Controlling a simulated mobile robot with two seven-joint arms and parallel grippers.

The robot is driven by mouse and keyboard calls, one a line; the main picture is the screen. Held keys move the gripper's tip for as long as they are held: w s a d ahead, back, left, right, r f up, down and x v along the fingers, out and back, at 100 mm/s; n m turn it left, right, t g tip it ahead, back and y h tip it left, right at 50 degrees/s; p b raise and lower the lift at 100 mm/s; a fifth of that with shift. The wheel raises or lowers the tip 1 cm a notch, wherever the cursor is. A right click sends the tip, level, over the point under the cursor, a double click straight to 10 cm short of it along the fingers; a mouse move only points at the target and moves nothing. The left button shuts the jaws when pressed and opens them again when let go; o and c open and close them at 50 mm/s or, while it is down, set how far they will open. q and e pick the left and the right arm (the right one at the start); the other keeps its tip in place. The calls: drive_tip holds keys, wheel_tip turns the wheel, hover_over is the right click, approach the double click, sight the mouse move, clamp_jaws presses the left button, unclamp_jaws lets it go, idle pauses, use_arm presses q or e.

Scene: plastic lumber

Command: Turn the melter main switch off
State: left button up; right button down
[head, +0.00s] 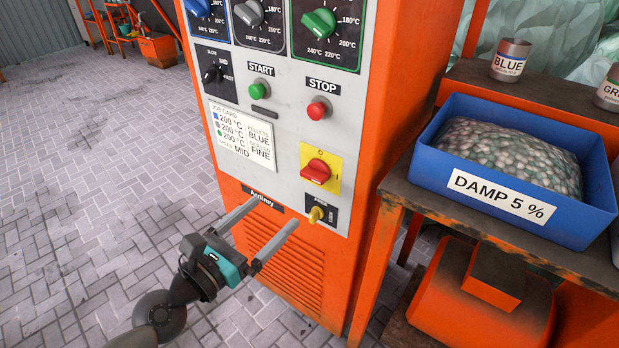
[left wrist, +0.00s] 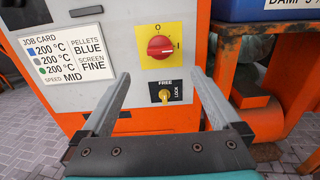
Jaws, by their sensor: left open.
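The main switch is a red rotary knob (head: 316,171) on a yellow plate (head: 333,160) on the front of the orange melter cabinet (head: 377,120). In the left wrist view the red knob (left wrist: 160,47) has an O above it and an I at its right; its grip lies roughly level, towards the I. Below it is a small yellow lever (head: 316,214) on a black FREE/LOCK plate (head: 327,209); in the left wrist view the lever (left wrist: 165,97) looks upright, towards FREE. My left gripper (head: 275,211) is open and empty, its fingers apart, low in front of the panel, below the knob.
A green START button (head: 256,90) and red STOP button (head: 318,108) sit above the switch, with temperature dials over them. A job card (head: 243,136) is at the left. A bench (head: 400,190) with a blue DAMP bin (head: 450,173) stands close at the right. Floor at left is clear.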

use_arm(q)
approach(310, 179)
drive_tip(key=x, duration=0.7)
drive_tip(key=shift+w+d, duration=0.25)
drive_tip(key=shift+w, duration=0.05)
drive_tip(key=shift+b+x, duration=0.35)
drive_tip(key=shift+x, duration=0.45)
use_arm(e)
drive_tip(key=shift+w+r, duration=0.3)
drive_tip(key=shift+r, duration=0.1)
use_arm(q)
drive_tip(key=c, duration=1.4)
drive_tip(key=shift+o, duration=0.2)
use_arm(e)
drive_tip(key=shift+r, duration=0.1)
